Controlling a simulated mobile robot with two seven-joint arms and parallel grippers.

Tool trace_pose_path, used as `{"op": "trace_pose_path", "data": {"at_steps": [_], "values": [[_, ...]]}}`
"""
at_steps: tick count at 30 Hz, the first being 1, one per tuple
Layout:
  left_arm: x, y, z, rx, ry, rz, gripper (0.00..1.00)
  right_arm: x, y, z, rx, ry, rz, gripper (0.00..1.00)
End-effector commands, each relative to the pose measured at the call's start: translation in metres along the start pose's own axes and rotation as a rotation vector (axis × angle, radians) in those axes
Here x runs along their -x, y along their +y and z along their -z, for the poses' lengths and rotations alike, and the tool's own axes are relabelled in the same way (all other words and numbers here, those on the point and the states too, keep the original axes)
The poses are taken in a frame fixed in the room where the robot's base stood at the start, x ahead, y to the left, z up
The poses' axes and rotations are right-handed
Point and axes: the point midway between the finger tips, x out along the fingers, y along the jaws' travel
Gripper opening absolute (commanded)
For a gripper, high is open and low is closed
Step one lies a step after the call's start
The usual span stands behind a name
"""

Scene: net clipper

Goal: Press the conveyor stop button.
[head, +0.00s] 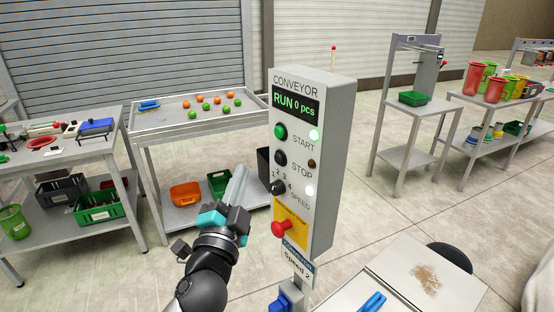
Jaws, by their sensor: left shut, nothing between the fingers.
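The conveyor control box (341,165) stands upright on a post in the middle of the head view. Its display (296,104) reads "RUN 0 pcs". A green START button (281,132) sits above the black STOP button (280,157). The lamp beside START is lit green; the small dark red lamp beside STOP looks unlit. My left gripper (239,174) is shut and empty, its grey fingers pointing up. In the picture it is left of the box and a little below the STOP button, apart from it. My right gripper is not in view.
Below STOP are a black speed knob (278,188) and a red mushroom button (285,229) on a yellow plate. A tray table (200,119) with orange and green balls stands behind. A workbench (60,150) is at left. A white-topped table (400,285) is at front right.

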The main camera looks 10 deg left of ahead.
Motion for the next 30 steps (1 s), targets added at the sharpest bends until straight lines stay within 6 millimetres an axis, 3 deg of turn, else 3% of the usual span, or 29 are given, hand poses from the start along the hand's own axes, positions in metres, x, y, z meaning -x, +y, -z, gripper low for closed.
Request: {"op": "trace_pose_path", "data": {"at_steps": [12,30], "values": [[-0.034,0.025,0.024,0.001,-0.001,0.001,0.0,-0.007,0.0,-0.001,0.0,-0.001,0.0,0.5],[-0.037,0.027,0.027,0.0,-0.001,0.0,0.0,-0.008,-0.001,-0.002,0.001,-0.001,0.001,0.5]]}}
